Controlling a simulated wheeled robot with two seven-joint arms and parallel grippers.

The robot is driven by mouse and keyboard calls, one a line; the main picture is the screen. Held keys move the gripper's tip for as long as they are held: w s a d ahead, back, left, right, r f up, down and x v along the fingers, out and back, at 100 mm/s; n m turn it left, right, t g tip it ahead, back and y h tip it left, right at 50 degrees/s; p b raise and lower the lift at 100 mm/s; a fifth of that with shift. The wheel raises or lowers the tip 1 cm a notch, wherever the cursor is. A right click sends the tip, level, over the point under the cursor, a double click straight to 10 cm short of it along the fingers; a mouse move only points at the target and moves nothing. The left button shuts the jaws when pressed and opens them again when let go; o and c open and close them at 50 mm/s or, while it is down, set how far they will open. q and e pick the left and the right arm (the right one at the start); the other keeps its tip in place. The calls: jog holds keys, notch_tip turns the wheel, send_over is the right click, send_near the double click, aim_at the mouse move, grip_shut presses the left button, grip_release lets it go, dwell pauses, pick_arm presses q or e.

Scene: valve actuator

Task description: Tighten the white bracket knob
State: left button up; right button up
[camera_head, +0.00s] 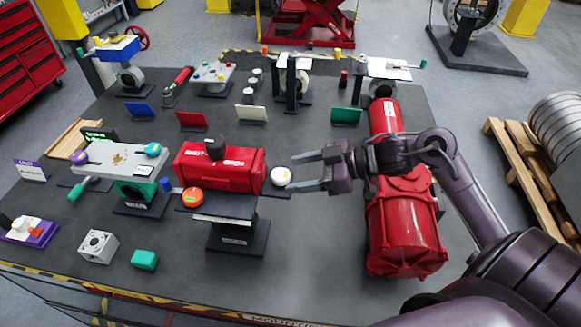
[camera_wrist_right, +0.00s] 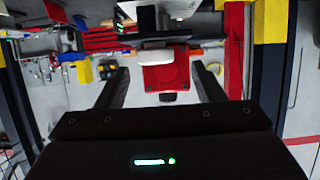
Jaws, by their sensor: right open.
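The white bracket knob (camera_head: 281,176) sits at the right end of the bracket (camera_head: 222,206) under a red actuator body (camera_head: 222,168). My right gripper (camera_head: 292,172) is open, with its fingertips just to the right of the knob, one finger above and one below it in the head view. In the right wrist view, a white rounded part that looks like the knob (camera_wrist_right: 157,57) lies between the two spread fingers (camera_wrist_right: 160,69), in front of a red block (camera_wrist_right: 166,78). I cannot tell whether the fingers touch it. My left gripper is out of view.
An orange knob (camera_head: 192,197) is at the bracket's other end. A large red cylinder actuator (camera_head: 403,228) stands right of the bracket, under my right arm. A grey actuator (camera_head: 120,158) with purple and teal knobs stands left.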

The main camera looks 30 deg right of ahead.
aim_at(281, 178)
jog(key=shift+w+a+f+p, duration=0.15)
jog(key=shift+w+a+f, duration=0.15)
jog(key=shift+w, duration=0.15)
jog(key=shift+w+a+f+p, duration=0.15)
jog(key=shift+w+a, duration=0.15)
jog(key=shift+w, duration=0.1)
jog(key=shift+w+a+f, duration=0.15)
jog(key=shift+a, duration=0.15)
jog(key=c, duration=1)
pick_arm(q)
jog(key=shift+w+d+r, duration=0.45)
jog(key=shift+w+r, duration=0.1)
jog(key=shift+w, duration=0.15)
